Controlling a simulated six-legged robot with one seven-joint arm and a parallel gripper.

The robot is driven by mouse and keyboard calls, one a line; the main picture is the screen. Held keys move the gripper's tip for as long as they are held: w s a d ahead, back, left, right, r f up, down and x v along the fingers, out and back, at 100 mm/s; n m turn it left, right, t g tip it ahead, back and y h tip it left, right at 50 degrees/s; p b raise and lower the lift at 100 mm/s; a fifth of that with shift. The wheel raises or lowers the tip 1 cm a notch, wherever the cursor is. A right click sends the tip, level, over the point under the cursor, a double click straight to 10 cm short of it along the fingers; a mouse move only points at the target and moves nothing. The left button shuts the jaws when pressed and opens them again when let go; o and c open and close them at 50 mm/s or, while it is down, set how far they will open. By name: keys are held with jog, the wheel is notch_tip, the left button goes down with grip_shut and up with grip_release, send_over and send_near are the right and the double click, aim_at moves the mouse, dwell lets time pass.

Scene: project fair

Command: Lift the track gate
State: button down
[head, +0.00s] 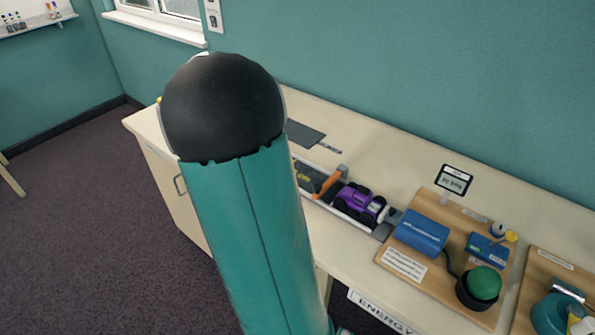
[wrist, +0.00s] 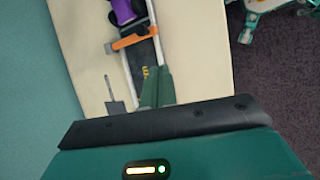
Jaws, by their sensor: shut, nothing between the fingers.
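The track gate is an orange bar (head: 327,184) lying across the narrow track, beside a small grey post, in the head view. It also shows in the wrist view (wrist: 131,39), lying crosswise over the track. A purple toy car (head: 358,203) stands on the track (head: 352,217) just right of the gate. The car's purple body also shows at the top of the wrist view (wrist: 125,8). My gripper (wrist: 159,86) shows as dark green fingers, shut and empty, over the track's near part and apart from the gate. My arm hides it in the head view.
A wooden board (head: 405,266) with a blue box (head: 422,232) and a green dome button (head: 485,283) sits right of the track. A small sign (head: 454,180) stands behind it. A dark flat panel (head: 304,134) lies at the bench's back.

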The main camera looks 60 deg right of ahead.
aim_at(327, 181)
jog(key=shift+g, duration=0.6)
jog(key=d+x, duration=0.1)
jog(key=x, duration=0.7)
jog(key=d+r+x, duration=0.1)
jog(key=x, duration=0.4)
jog(key=shift+d, duration=0.35)
jog(key=shift+w+r, duration=0.1)
jog(key=shift+r, duration=0.05)
jog(key=shift+d+r+y, duration=0.1)
jog(key=shift+r+y, duration=0.15)
jog(key=shift+y, duration=0.05)
